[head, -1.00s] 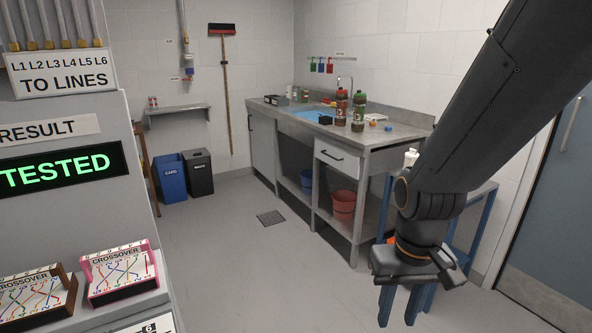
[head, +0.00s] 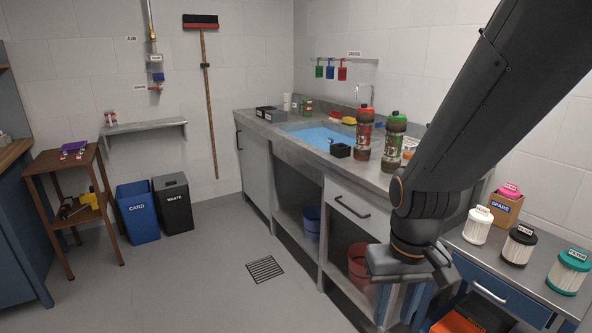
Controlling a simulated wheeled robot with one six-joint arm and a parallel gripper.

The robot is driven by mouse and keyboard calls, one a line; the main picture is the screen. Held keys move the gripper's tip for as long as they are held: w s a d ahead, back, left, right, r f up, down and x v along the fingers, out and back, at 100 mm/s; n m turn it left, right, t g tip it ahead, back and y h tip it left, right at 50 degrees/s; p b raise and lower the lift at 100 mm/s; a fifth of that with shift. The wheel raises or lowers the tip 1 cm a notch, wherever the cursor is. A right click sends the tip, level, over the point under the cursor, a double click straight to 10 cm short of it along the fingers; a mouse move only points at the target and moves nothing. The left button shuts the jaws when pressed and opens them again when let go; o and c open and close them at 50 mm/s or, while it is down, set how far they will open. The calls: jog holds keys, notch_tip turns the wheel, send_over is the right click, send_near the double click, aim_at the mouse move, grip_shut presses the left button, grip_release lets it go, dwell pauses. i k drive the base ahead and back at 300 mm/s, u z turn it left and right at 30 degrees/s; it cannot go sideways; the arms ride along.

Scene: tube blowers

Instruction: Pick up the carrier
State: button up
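Two capped canisters that look like carriers stand upright on the sink counter, one red (head: 364,132) and one green (head: 394,143), both with brownish marks. I cannot tell which one the task means. My gripper (head: 399,308) hangs fingers down in front of the counter, below and to the right of the canisters and apart from them. Its two bluish fingers look spread, with nothing visible between them. My arm crosses the right of the view and hides part of the counter's right end.
A side table (head: 530,262) at right holds several filters and a SPARE box (head: 504,208). Bins (head: 138,212) and a brown stand (head: 62,166) are at left. The middle floor is clear.

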aim_at(361, 150)
jog(key=i, duration=1.1)
jog(key=k, duration=0.5)
jog(key=u, duration=1.5)
jog(key=i, duration=1.2)
jog(key=z, duration=1.95)
